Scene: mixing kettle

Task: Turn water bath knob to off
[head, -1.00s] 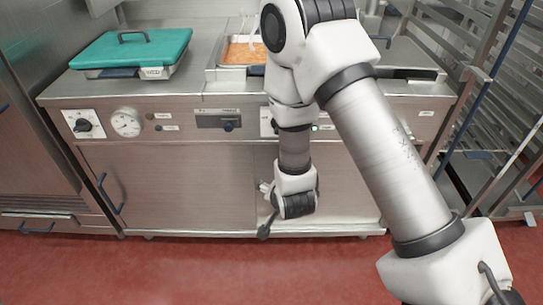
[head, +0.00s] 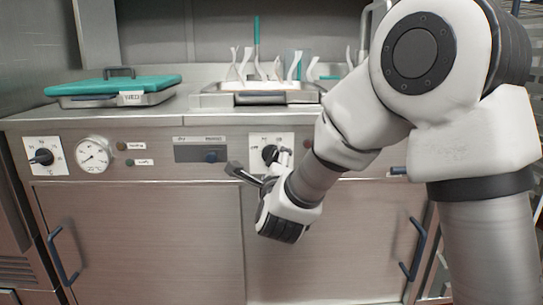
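A dark rotary knob (head: 270,153) sits on a white plate with small markings on the front panel, right of centre. A second dark knob (head: 41,157) sits on a white dial plate at the panel's far left. The labels are too small to tell which is the water bath knob. My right gripper (head: 262,167) is just below and in front of the right-hand knob, with its fingers spread. One finger points left; the other is close to the knob's lower right, and I cannot tell if they touch. My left gripper is out of view.
A round gauge (head: 93,154) and a dark control unit (head: 201,149) are on the panel. A teal-lidded container (head: 117,86) and an open bath with several white handles (head: 268,92) are on top. Cabinet handles (head: 62,257) stick out below.

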